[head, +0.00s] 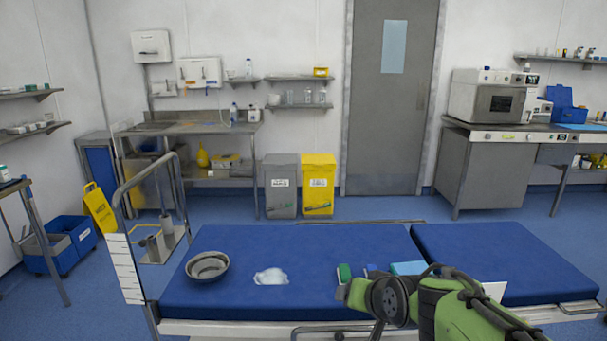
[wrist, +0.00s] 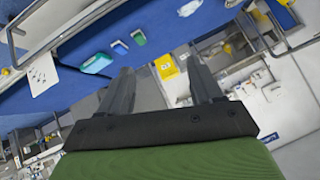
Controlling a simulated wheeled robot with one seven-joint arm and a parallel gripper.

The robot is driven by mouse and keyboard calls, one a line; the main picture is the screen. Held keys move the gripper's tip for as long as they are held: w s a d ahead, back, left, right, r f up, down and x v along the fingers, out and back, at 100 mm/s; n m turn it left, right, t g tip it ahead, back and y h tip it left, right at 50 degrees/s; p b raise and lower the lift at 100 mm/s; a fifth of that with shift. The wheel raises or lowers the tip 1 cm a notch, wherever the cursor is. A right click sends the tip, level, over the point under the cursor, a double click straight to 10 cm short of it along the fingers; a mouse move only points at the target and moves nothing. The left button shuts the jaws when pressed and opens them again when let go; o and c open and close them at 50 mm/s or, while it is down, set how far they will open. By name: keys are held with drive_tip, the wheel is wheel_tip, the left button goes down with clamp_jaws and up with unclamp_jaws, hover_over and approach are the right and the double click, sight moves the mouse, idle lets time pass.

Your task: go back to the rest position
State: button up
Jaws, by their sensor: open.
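My gripper (wrist: 160,78) is open in the wrist view, its two dark fingers well apart with nothing between them. In the head view my green and black arm reaches in from the lower right over the table's front edge, and the fingers cannot be made out there. The blue operating table (head: 310,245) lies below and ahead. On it are a metal bowl (head: 208,275) at left, a white crumpled cloth (head: 271,277), a green item (head: 344,272), a small blue item (head: 370,268), a light blue tray (head: 408,268) and a white sheet (head: 494,290) partly behind my arm.
A metal rail (head: 117,215) stands at the table's left end. Behind are grey (head: 281,190) and yellow bins (head: 318,190), a steel sink bench (head: 190,128) and a door (head: 388,100).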

drive_tip(key=s+d+n+g+h, duration=0.1)
drive_tip(key=s+d+g, duration=0.1)
drive_tip(key=s, duration=1.1)
drive_tip(key=s+d+n+g+h, duration=0.1)
drive_tip(key=s+d, duration=0.2)
drive_tip(key=s, duration=1)
wheel_tip(320, 180, up, 17)
drive_tip(key=s+p, duration=0.1)
drive_tip(key=p, duration=1.6)
drive_tip(key=shift+s+a+g+p, duration=0.15)
drive_tip(key=shift+a+g+p, duration=0.1)
drive_tip(key=shift+g+p, duration=0.05)
